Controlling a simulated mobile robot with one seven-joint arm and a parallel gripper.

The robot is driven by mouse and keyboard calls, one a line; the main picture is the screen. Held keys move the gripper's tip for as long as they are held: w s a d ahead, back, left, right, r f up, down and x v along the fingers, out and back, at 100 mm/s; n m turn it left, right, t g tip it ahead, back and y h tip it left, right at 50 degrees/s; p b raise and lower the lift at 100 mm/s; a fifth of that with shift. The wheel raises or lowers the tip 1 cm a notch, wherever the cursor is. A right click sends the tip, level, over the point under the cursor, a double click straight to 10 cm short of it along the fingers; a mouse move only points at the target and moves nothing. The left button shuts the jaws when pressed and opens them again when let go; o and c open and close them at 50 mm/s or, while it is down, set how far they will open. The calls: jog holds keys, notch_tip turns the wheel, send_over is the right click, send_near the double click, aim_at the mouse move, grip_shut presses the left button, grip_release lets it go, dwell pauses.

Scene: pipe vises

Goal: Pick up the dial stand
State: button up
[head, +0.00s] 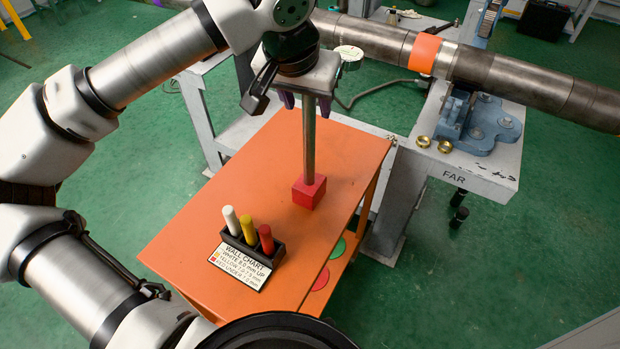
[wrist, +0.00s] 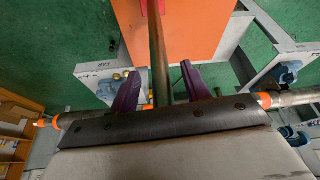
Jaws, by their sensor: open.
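The dial stand (head: 309,150) is a grey upright post on a red block base, standing on the orange table top. A round pale dial (head: 348,54) shows just right of my gripper; whether it joins the post is hidden. My gripper (head: 306,103) is above the red base at the upper part of the post, with purple fingers pointing down. In the wrist view the post (wrist: 157,60) runs between the two open fingers of my gripper (wrist: 161,82), with a gap visible on either side. The top of the post is hidden behind my gripper.
The orange table (head: 200,210) carries a black holder (head: 252,248) with white, yellow and red markers and a wall chart label. A large steel pipe (head: 375,38) with an orange band crosses behind. A blue vise (head: 478,122) and brass rings (head: 424,141) sit on the grey bench.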

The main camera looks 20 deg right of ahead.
jog(key=shift+x, duration=1.05)
grip_shut()
jog(key=shift+w+r, duration=0.1)
jog(key=shift+r, duration=0.05)
dwell(0.5)
